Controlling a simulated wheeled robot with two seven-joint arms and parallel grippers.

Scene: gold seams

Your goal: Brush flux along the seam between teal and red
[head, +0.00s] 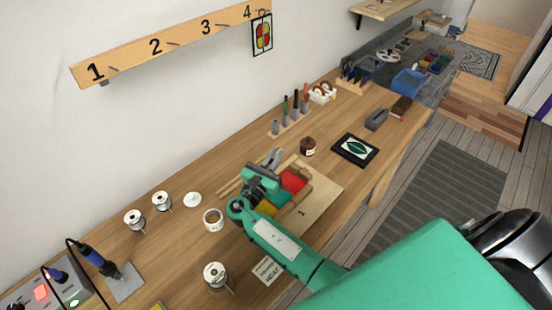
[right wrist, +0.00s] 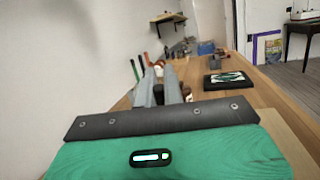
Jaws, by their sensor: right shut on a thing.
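A panel of coloured pieces lies on a pale wooden board (head: 322,190) marked 1. A red piece (head: 293,181) and a yellow piece (head: 267,208) show there. A small green-teal area (head: 283,197) lies between them, partly hidden by my right arm, so the teal-red seam cannot be made out. My right gripper (head: 274,157) is over the far left side of the board. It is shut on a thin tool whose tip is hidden. In the right wrist view its two grey fingers (right wrist: 159,85) point ahead, close together. My left gripper is not in view.
A brown jar (head: 308,146) stands beyond the board. A tool rack (head: 290,122) and a black-framed leaf picture (head: 355,150) are farther back. The wall runs behind the table.

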